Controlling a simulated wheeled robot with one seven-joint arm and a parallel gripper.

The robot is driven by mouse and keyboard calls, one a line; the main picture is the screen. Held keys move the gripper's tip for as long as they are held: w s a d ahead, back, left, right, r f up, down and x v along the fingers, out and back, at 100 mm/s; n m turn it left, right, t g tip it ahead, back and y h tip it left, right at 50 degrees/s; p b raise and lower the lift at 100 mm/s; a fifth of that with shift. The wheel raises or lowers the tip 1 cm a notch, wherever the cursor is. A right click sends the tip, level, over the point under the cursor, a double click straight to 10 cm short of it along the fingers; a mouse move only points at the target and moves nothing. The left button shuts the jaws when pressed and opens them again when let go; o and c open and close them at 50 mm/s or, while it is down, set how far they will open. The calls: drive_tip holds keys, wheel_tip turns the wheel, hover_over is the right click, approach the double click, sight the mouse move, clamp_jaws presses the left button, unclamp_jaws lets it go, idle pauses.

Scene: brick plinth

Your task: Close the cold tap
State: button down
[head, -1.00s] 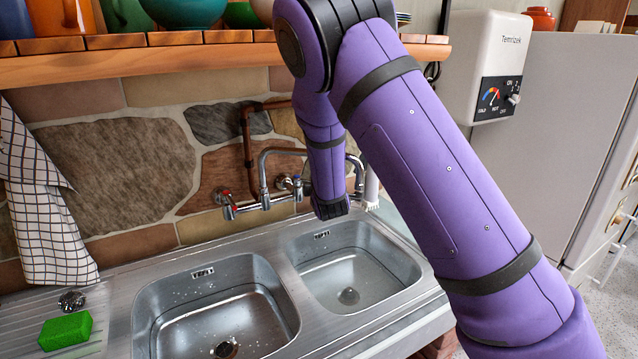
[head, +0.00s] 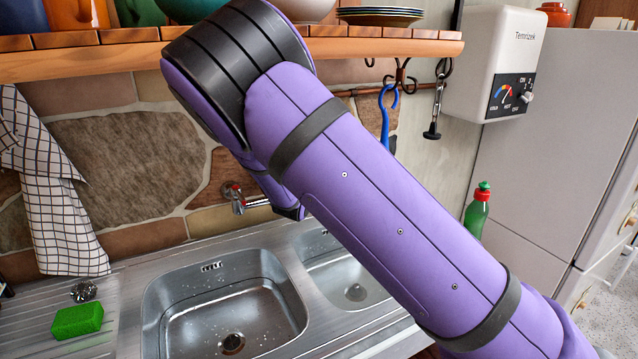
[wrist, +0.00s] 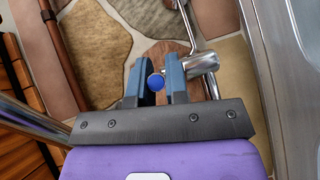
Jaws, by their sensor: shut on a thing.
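The cold tap (wrist: 157,83) shows its round blue cap in the wrist view, between the fingers of my gripper (wrist: 155,90). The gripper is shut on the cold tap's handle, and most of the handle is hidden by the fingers. A chrome tap body (wrist: 202,64) extends right from beside the fingers. In the head view, my purple arm hides the cold tap, the spout and most of the gripper. The hot tap (head: 235,195), with a red mark, shows left of my forearm on the stone wall.
A double steel sink (head: 222,300) lies below the taps. A green sponge (head: 77,320) is on the drainer, and a green bottle (head: 477,210) stands right of my arm. A wooden shelf (head: 120,50) runs above, with a white water heater (head: 492,62) at right.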

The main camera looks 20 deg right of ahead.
drive_tip(key=shift+a, duration=0.1)
idle(0.4)
drive_tip(key=c, duration=1.1)
unclamp_jaws()
drive_tip(key=v, duration=1)
drive_tip(key=shift+s+a+r, duration=0.1)
drive_tip(key=shift+s+a, duration=0.2)
